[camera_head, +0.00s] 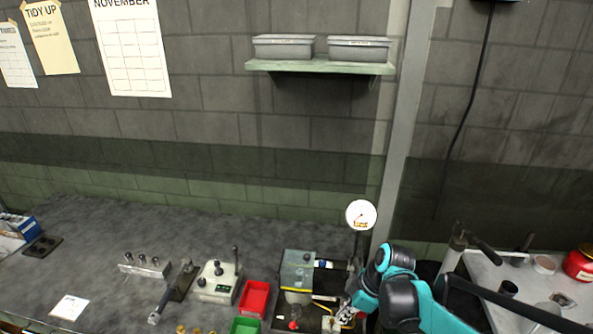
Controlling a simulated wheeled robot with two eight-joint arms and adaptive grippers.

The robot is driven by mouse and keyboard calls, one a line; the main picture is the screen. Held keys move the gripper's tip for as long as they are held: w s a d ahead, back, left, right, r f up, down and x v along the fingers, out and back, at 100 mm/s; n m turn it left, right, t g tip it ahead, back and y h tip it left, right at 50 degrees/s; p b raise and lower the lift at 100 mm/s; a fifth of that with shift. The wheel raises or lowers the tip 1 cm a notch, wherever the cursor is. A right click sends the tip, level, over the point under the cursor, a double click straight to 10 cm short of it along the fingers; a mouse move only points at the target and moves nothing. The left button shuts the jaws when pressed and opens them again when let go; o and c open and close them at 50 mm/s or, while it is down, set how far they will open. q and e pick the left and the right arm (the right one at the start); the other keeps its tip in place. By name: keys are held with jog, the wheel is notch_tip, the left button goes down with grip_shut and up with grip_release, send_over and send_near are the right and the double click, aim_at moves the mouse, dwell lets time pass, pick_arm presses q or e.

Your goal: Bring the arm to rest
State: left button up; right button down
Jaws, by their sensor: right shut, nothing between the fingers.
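My right arm comes in from the lower right, in teal and black. My right gripper (345,315) is at the bottom, over the right edge of the bolt former (296,272), and is shut with nothing held. Its fingertips are small and partly lost among the machine's parts, so I cannot tell whether they touch it. The bolt former has a clear guard box and a round pressure gauge (361,214) standing behind it on the right. My left gripper is not in view.
A red bin (254,298) and a green bin (245,326) stand left of the machine. A control box (217,282) with a lever is further left. A metal side table (483,272) with a red tin (581,263) is on the right. The grey bench (110,235) is clear at its back.

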jog(key=s+d+m+t+h+b, duration=0.1)
jog(key=s+m+t+h+b, duration=0.2)
jog(key=s+m, duration=0.8)
jog(key=m+t+b, duration=0.2)
jog(key=b, duration=0.2)
jog(key=shift+d+f+m+t+h, duration=0.15)
jog(key=shift+f+m+t+h, duration=0.1)
jog(key=shift+m+t+h, duration=0.15)
jog(key=shift+s, duration=0.1)
